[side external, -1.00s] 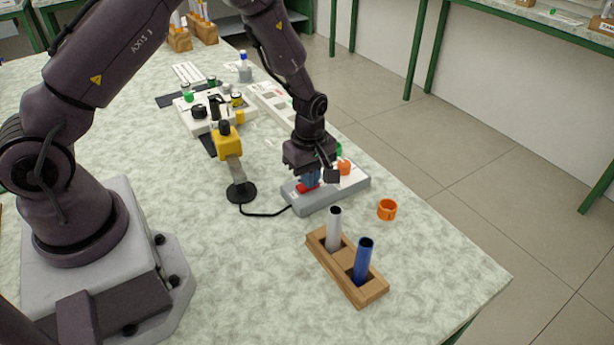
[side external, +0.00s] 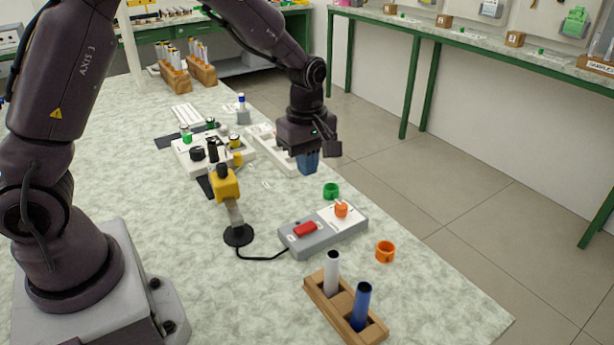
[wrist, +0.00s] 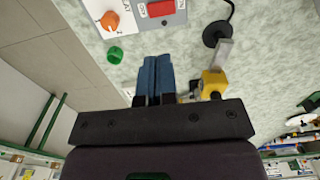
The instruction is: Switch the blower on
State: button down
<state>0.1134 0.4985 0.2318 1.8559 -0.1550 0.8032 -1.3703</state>
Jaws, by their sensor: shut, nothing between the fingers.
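The grey control box (side external: 345,238) lies on the bench with a red rocker switch (side external: 305,229) and an orange knob (side external: 341,209) on top. A cable joins it to the yellow blower head (side external: 225,187) on its black-based stand. In the wrist view the red switch (wrist: 161,7) shows at the top edge, with small labels too blurred to read surely. I cannot tell which way the rocker is tipped. My gripper (side external: 308,168) is shut and empty, its blue fingers raised above the bench beyond the box, apart from the switch. The shut fingers also show in the wrist view (wrist: 156,62).
A green ring (side external: 331,190) stands behind the box and an orange ring (side external: 385,251) to its right. A wooden rack (side external: 320,296) with a white and a blue tube stands in front. A white fixture (side external: 190,158) with several parts is farther back.

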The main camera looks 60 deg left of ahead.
aim_at(309, 225)
dwell(0.3)
jog(key=shift+w+a+r, duration=0.15)
jog(key=shift+w+a, duration=0.05)
jog(key=shift+w, duration=0.25)
notch_tip(309, 225, down, 14)
jog(key=shift+f, duration=0.1)
dwell(0.4)
jog(key=shift+w+f, duration=0.1)
jog(key=shift+f, duration=0.1)
dwell(0.4)
jog(key=shift+s, duration=0.2)
